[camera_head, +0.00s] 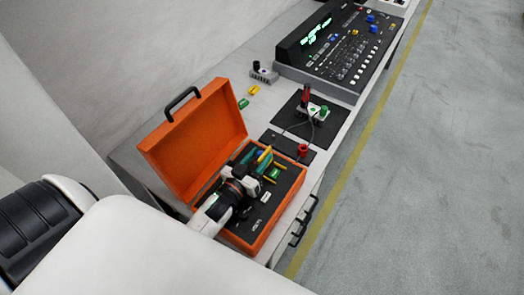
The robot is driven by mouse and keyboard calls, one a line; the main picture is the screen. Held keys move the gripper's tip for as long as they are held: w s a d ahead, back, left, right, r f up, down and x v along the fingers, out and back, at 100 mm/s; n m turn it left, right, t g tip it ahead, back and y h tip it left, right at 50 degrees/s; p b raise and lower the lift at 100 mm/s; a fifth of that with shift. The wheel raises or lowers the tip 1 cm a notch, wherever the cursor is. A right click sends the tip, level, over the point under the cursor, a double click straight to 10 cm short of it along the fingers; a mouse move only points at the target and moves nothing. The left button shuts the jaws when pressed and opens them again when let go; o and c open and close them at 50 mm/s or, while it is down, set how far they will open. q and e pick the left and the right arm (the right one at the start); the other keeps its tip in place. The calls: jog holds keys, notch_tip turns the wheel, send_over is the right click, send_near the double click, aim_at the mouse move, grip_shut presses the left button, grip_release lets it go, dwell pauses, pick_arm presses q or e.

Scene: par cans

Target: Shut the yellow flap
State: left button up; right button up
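An orange case (258,243) stands open on the bench, its orange lid (195,140) tilted up at the back left with a black handle. Inside is a dark panel with small coloured parts. A narrow yellow piece (264,154), which may be the yellow flap, stands up at the far side of the case. My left gripper (256,172) is over the case, close to the yellow piece; I cannot tell if they touch. The wrist hides part of the panel, and the fingers are too small and dark to read. My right gripper is not in view.
A dark control console (335,45) with a green display stands farther along the bench. Between are a black mat (340,119) with a cabled device, a red knob (303,150) and small green and yellow blocks (254,90). The grey floor (440,180) at right is clear.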

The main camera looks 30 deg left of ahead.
pick_arm(q)
jog(key=shift+w+d, duration=0.1)
jog(key=shift+w, duration=0.75)
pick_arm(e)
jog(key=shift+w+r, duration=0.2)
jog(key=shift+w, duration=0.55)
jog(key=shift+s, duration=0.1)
